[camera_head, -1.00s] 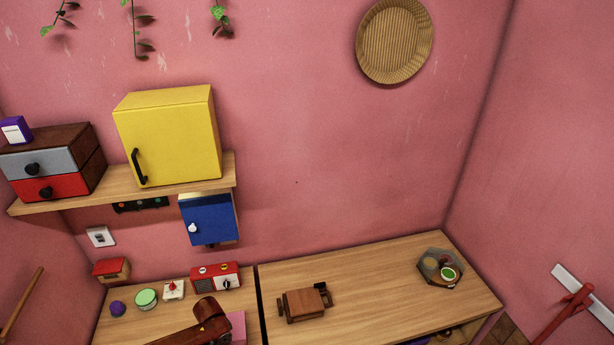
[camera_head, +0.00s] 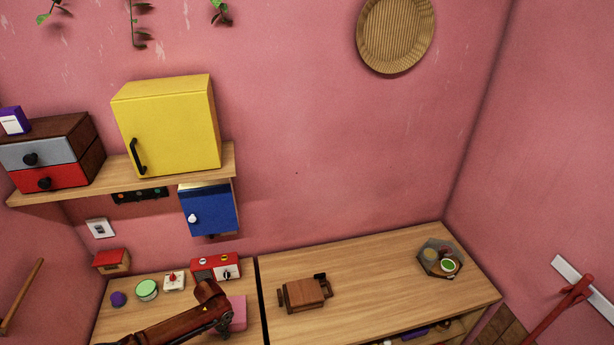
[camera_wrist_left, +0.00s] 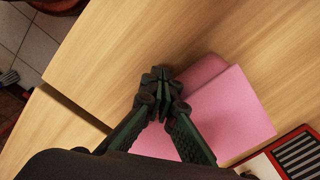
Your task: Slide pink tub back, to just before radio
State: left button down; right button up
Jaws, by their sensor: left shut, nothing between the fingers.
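The pink tub (camera_head: 238,312) stands on the left table in front of the red radio (camera_head: 228,272), with a small gap between them. In the left wrist view the tub (camera_wrist_left: 240,105) lies just beyond my left gripper (camera_wrist_left: 160,82). That gripper is shut with its dark fingertips together and empty, at the tub's near side. I cannot tell if the tips touch the tub. The radio's grille (camera_wrist_left: 298,152) shows at the lower right. My right gripper is not in view.
Left of the radio stand a white item with a red top (camera_head: 174,282), a green-topped round tin (camera_head: 147,290) and a purple ball (camera_head: 118,299). A brown wooden item (camera_head: 304,294) stands right of the table seam. A blue cabinet (camera_head: 209,212) hangs above the radio.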

pick_arm(q)
jog(key=shift+w, duration=0.15)
jog(key=shift+w+a+b, duration=0.15)
jog(key=shift+w+b, duration=0.15)
jog(key=shift+w, duration=0.4)
jog(key=shift+w+a+b, duration=0.15)
jog(key=shift+w+b, duration=0.15)
jog(key=shift+w, duration=0.35)
jog(key=shift+w, duration=0.1)
jog(key=shift+w+a+b, duration=0.15)
jog(key=shift+w+b, duration=0.3)
jog(key=shift+w, duration=0.25)
jog(key=shift+w+a+b, duration=0.15)
jog(key=shift+w+b, duration=0.3)
jog(key=shift+w, duration=0.2)
jog(key=shift+w+a+b, duration=0.15)
jog(key=shift+w+b, duration=0.45)
jog(key=shift+w, duration=0.15)
jog(key=shift+w+a+b, duration=0.15)
jog(key=shift+w+b, duration=0.4)
jog(key=shift+w, duration=0.15)
jog(key=shift+s+r, duration=0.1)
